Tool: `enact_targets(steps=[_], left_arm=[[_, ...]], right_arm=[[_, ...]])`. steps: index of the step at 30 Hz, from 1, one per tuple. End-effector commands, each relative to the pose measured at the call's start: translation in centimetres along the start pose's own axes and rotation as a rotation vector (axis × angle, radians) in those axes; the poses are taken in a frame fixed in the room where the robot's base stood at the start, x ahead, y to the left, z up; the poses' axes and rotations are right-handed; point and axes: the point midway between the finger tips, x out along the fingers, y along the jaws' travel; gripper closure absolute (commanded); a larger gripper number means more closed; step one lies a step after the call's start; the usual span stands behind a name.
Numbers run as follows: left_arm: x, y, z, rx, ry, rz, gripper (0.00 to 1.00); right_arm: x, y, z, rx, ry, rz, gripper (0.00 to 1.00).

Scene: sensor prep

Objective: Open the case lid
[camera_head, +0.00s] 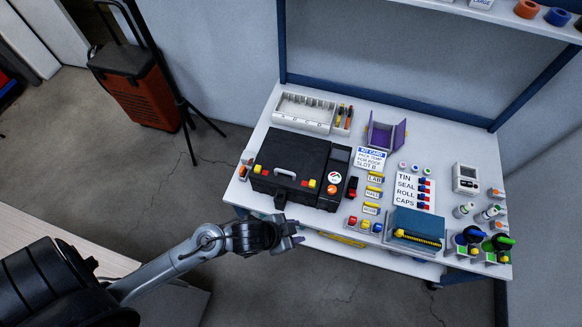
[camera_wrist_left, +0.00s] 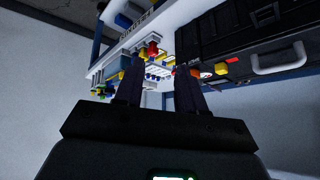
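The black case (camera_head: 292,160) stands on the left part of the white workbench with its lid down. My left gripper (camera_head: 298,234) is in front of the bench edge, below and apart from the case. In the left wrist view its two fingers (camera_wrist_left: 160,85) are spread with nothing between them. My right gripper is not in view.
On the bench are a divided tray (camera_head: 304,112), a purple holder (camera_head: 385,132), a blue box (camera_head: 417,224), a label card (camera_head: 408,192) and a meter (camera_head: 466,178). Small coloured parts sit right of the case.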

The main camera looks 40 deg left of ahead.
Motion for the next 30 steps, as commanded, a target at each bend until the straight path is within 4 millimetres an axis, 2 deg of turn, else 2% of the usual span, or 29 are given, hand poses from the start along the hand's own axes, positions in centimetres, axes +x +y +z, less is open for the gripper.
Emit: enact_targets(steps=[4,7,8,11,15,18,21,25,30], left_arm=[[1.6,-0.4,-0.9,0.193,0.057,0.113,0.61],[2.0,-2.2,-0.4,0.324,0.056,0.203,0.61],[1.9,-3.3,-0.2,0.360,0.047,0.228,0.61],[0.8,-8.3,0.4,0.459,-0.008,0.284,0.61],[-1.7,-15.6,0.1,0.529,-0.084,0.283,0.61],[-3.5,-19.5,-0.6,0.553,-0.119,0.261,0.61],[-4.6,-21.9,-0.9,0.564,-0.141,0.242,0.61],[-4.7,-23.1,-1.1,0.568,-0.151,0.232,0.61],[-2.8,-22.8,-0.6,0.567,-0.150,0.232,0.61]], right_arm=[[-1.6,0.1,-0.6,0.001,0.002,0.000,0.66],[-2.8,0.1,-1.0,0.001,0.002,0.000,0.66],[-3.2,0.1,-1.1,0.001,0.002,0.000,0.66],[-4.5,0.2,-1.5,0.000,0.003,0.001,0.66],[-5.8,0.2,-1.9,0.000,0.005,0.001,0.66],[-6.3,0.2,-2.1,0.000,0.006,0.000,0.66],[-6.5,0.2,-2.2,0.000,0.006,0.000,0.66],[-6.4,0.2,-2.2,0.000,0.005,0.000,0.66],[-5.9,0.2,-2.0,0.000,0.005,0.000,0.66]])
